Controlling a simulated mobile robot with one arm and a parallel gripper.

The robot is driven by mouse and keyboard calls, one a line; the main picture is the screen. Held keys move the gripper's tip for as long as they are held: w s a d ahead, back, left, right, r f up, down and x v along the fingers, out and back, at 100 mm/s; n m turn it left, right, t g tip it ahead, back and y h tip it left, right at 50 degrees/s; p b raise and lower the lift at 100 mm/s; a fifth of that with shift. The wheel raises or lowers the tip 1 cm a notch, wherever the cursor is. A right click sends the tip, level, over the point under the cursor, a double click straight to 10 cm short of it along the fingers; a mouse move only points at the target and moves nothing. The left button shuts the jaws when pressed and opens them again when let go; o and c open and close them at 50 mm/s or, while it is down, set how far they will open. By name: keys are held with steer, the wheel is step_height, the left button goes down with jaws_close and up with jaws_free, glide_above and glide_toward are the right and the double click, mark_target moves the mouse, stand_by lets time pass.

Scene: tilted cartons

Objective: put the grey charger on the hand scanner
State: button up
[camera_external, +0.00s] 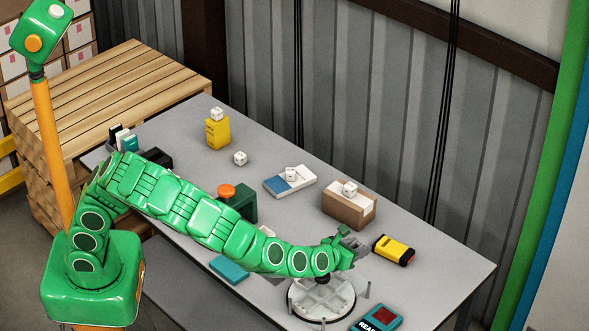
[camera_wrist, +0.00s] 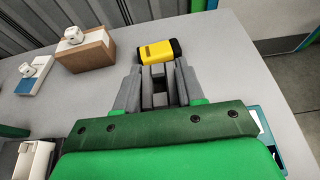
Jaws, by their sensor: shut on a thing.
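My gripper (camera_external: 352,243) is above the right part of the table, shut on a small grey thing, which I take to be the grey charger (camera_wrist: 158,84). In the wrist view it sits between the two grey fingers, which hide most of it. A yellow device with black ends (camera_external: 394,250), likely the hand scanner, lies on the table just right of my gripper. In the wrist view this yellow device (camera_wrist: 158,51) lies just beyond the fingertips, with its top bare. Whether the charger touches it I cannot tell.
A brown carton (camera_external: 348,210) with a white cube on top stands left of the yellow device. A blue-and-white box (camera_external: 280,184) also bears a white cube. A round grey stand with posts (camera_external: 322,299) and a teal device with a red screen (camera_external: 377,319) are nearer.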

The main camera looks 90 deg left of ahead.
steer(key=s+a+r, duration=0.2)
steer(key=a+r, duration=0.1)
steer(key=a, duration=0.8)
glide_above(389, 251)
steer(key=shift+s+d+f, duration=0.1)
steer(key=shift+f, duration=4.8)
steer(key=shift+f, duration=1.65)
steer(key=shift+f, duration=0.1)
steer(key=o, duration=1.1)
steer(key=shift+c, duration=0.2)
